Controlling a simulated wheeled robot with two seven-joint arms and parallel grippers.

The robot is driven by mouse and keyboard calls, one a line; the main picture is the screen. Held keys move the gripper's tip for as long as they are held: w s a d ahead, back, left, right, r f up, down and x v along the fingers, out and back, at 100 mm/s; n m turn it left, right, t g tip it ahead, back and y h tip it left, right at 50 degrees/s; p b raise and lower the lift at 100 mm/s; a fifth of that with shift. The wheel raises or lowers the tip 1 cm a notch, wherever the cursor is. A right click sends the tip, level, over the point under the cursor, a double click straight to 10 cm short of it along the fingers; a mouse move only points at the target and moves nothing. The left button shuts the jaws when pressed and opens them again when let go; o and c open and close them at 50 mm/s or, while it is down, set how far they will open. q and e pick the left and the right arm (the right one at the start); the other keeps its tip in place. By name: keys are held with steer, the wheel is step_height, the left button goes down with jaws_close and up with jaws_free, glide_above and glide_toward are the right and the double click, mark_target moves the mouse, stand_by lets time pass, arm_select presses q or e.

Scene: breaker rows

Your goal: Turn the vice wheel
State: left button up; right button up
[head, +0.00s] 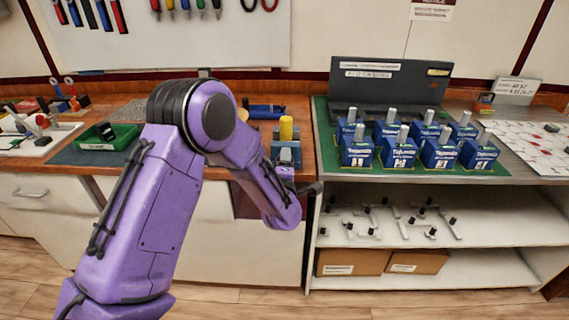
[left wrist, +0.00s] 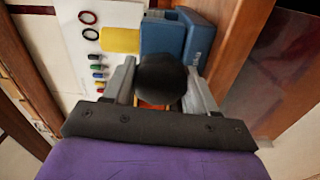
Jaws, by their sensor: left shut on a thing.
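The vice (head: 286,155) is a blue-grey block at the front edge of the wooden bench, with an upright yellow cylinder (head: 286,128) at its top. In the left wrist view the vice body (left wrist: 182,38) and the yellow cylinder (left wrist: 120,40) lie just beyond my fingers. The vice wheel (left wrist: 163,74) shows there as a round black knob. My left gripper (left wrist: 161,90) is shut on it, one grey finger on each side. In the head view my purple arm reaches to the vice front and hides most of the wheel and fingers. My right gripper is out of view.
A green tray (head: 108,137) sits on the bench left of my arm. To the right, several blue boxes (head: 398,152) with grey posts stand on a green mat, above a shelf (head: 480,226) of metal parts. Tools hang on the wall panel (head: 200,40).

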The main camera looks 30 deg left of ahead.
arm_select(q)
steer(key=m, duration=0.5)
steer(key=shift+d, duration=0.1)
steer(key=shift+m, duration=0.3)
stand_by(0.4)
steer(key=o, duration=1)
steer(key=shift+o, duration=0.2)
steer(key=b+v, duration=0.1)
steer(key=v, duration=0.9)
steer(key=shift+s+b, duration=0.2)
steer(key=shift+b, duration=0.15)
steer(key=shift+d+f, duration=0.1)
steer(key=shift+d, duration=0.05)
